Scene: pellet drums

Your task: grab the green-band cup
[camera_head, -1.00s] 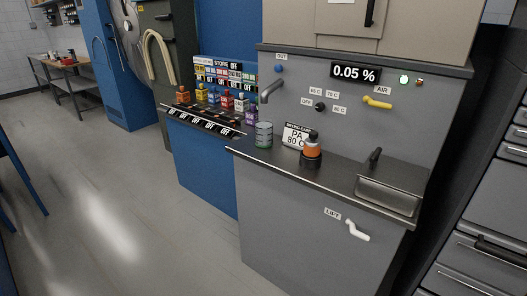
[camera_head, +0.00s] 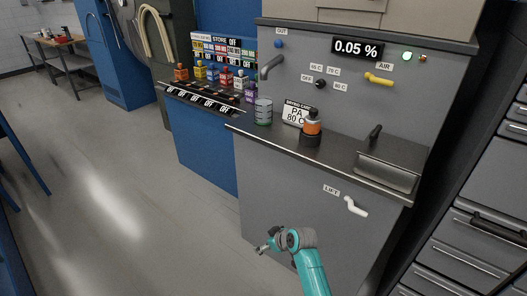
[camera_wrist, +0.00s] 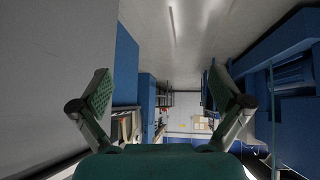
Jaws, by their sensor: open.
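The cup (camera_head: 263,111) with a green band low on its side stands upright near the left end of the grey cabinet's ledge (camera_head: 330,163), below the grey spout. My gripper (camera_head: 262,249) is low in front of the grey cabinet, below the ledge and well apart from the cup. In the wrist view my gripper (camera_wrist: 163,97) has its two fingers spread wide with nothing between them. The cup does not show in the wrist view.
A metal tray (camera_head: 387,171) is farther right.

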